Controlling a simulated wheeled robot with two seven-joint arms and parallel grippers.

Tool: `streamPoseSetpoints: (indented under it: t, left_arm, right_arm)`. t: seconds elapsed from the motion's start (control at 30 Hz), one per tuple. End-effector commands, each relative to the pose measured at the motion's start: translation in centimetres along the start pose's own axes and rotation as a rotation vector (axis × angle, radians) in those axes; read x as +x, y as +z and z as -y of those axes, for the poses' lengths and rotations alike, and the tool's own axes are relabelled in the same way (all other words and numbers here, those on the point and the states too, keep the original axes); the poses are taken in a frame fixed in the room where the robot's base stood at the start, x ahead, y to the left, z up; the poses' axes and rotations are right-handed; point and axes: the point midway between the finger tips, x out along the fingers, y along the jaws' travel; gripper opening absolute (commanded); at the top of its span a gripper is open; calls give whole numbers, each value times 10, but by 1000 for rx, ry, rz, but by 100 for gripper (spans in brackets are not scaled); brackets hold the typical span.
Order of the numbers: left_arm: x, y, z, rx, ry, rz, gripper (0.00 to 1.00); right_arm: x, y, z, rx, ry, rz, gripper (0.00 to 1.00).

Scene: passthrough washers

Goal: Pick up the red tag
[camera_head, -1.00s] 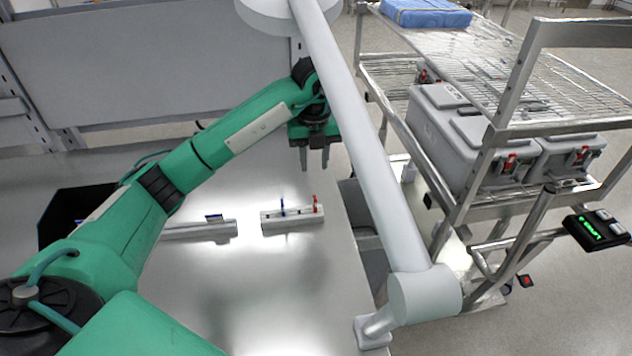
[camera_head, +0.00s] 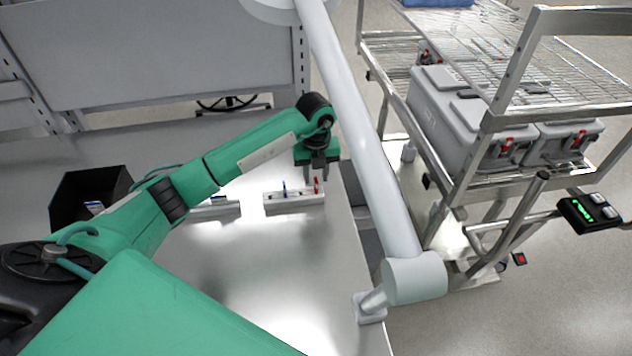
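The small red tag (camera_head: 317,186) stands upright at the right end of a white holder block (camera_head: 293,200) on the table. My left gripper (camera_head: 319,176) points down right above and behind the red tag. Its two fingers look apart, with nothing seen held between them. I cannot tell whether the fingers are around the tag or just behind it. A blue tag (camera_head: 284,188) stands upright on the same block, left of the red one. My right gripper is not in view.
A second holder (camera_head: 222,209) with a blue piece lies to the left, partly behind my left arm. A black bin (camera_head: 82,190) stands at the table's left. A wire cart (camera_head: 470,195) with grey boxes (camera_head: 450,115) stands right of the table. The front tabletop is clear.

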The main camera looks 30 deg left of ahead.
Motion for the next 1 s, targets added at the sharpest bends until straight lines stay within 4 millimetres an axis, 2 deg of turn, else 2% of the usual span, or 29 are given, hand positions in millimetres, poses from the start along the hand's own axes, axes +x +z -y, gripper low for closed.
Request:
streamPoseSetpoints:
  t: [0.03, 0.2, 0.47, 0.63, 1.0]
  left_arm:
    - [3, -1, 0, -2, 2, -4, 33]
    - [23, 0, 0, -1, 1, -2, 33]
    - [27, 0, 0, 0, 0, 1, 33]
    - [26, 0, 0, 0, 0, 0, 0]
    - [24, 1, 0, -1, -1, 1, 0]
  right_arm:
    - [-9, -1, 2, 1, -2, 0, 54]
    - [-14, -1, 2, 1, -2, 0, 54]
    - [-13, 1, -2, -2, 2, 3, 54]
    - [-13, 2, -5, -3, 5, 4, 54]
    - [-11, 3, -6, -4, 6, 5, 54]
